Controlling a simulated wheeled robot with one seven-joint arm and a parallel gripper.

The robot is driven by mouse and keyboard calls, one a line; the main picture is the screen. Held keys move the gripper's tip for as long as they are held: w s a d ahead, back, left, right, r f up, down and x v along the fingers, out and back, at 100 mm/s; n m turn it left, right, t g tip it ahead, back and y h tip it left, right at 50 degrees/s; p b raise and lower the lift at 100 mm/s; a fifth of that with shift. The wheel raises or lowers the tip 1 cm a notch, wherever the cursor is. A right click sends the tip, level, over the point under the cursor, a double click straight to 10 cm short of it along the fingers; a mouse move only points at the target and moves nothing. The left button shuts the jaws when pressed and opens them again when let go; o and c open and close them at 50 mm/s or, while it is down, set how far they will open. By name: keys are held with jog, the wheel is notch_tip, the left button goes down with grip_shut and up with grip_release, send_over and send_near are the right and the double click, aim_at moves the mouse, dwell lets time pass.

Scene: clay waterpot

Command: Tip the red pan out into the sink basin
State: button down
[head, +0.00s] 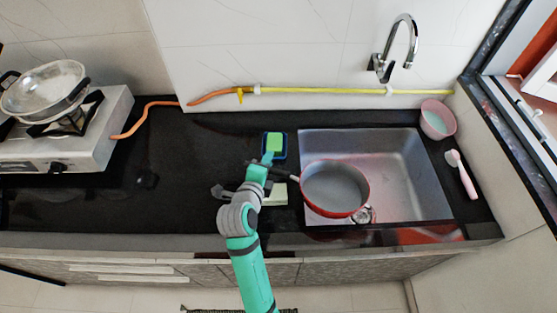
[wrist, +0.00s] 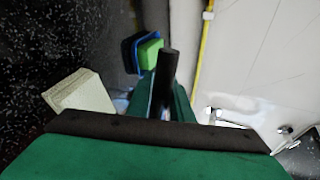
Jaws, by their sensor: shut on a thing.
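The red pan (head: 335,190) is over the left part of the metal sink basin (head: 405,165). Its grey inside faces up, so it looks about level; I cannot tell whether it holds anything. Its dark handle points left toward my gripper (head: 268,163), which is shut on it at the basin's left edge. In the wrist view the dark handle (wrist: 167,75) stands up between the green fingers of my gripper (wrist: 172,95). The pan's bowl is hidden there. Whether the pan touches the basin rim is unclear.
A blue tray (head: 263,147) with a green sponge (head: 275,143) lies behind my gripper; a pale block (head: 275,194) lies in front. The faucet (head: 393,50) rises behind the basin. A pink bowl (head: 437,118) and brush (head: 462,175) sit at right, a stove (head: 75,140) at left.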

jog(key=shift+w+d+h, duration=0.15)
jog(key=shift+d+h, duration=0.15)
jog(key=shift+d, duration=0.45)
jog(key=shift+r, duration=0.1)
jog(key=shift+r+t+h, duration=0.15)
jog(key=shift+r+t, duration=0.35)
jog(key=shift+r, duration=0.75)
jog(key=shift+r+t+h, duration=0.15)
jog(key=shift+r+t, duration=0.35)
jog(key=shift+r, duration=0.75)
